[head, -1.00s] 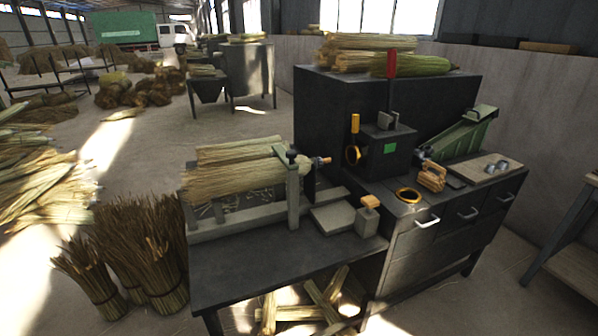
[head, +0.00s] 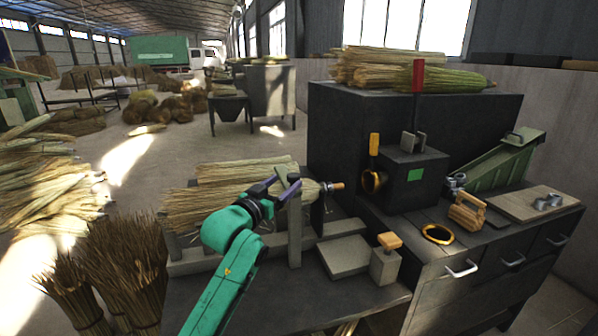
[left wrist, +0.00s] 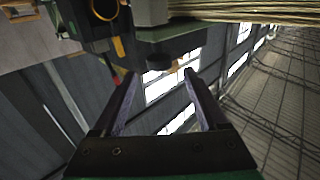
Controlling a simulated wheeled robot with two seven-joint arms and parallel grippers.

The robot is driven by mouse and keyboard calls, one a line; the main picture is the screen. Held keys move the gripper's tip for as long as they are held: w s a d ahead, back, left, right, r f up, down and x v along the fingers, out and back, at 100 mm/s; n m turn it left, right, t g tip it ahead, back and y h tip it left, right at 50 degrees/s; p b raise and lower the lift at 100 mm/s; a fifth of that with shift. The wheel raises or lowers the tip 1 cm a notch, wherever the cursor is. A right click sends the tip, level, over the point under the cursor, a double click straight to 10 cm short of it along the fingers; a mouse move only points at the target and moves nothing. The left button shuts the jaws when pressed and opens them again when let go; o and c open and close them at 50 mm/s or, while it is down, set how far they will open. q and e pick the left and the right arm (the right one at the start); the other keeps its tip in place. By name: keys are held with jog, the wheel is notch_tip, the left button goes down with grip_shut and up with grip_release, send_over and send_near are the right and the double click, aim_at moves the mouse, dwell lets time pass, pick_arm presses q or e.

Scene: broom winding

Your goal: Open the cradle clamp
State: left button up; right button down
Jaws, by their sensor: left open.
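The cradle clamp is a grey post (head: 295,235) with a short bar (head: 289,180) across its top, over the right end of a straw bundle (head: 205,205) in the cradle. My left gripper (head: 272,190) is at the top of the post, beside the bar. In the left wrist view the gripper (left wrist: 161,74) is open and empty. A dark round knob (left wrist: 160,62) under the grey clamp bar (left wrist: 168,46) shows between and just beyond its fingertips. I cannot tell whether they touch. My arm hides part of the cradle. My right gripper is not in view.
Right of the post stand a grey block (head: 344,257) and a small box with a wooden handle (head: 389,241). A dark machine box (head: 412,178) with a red-tipped lever (head: 418,76) rises behind. Straw sheaves (head: 120,265) stand left of the bench.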

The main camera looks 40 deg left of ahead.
aim_at(289, 180)
pick_arm(q)
jog(key=w, duration=0.3)
jog(key=w+a, duration=0.1)
jog(key=w, duration=0.1)
jog(key=shift+w+a+f, duration=0.1)
jog(key=shift+w+f, duration=0.15)
jog(key=shift+w, duration=0.1)
jog(key=shift+w+a+p, duration=0.1)
jog(key=shift+w+p, duration=0.3)
jog(key=shift+w, duration=0.85)
jog(key=shift+w+a, duration=0.1)
jog(key=shift+w, duration=0.15)
jog(key=shift+c, duration=0.6)
jog(key=c, duration=1)
grip_shut()
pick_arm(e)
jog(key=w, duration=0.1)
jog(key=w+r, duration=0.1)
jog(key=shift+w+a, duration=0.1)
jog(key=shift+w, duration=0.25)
pick_arm(q)
jog(key=shift+f, duration=0.1)
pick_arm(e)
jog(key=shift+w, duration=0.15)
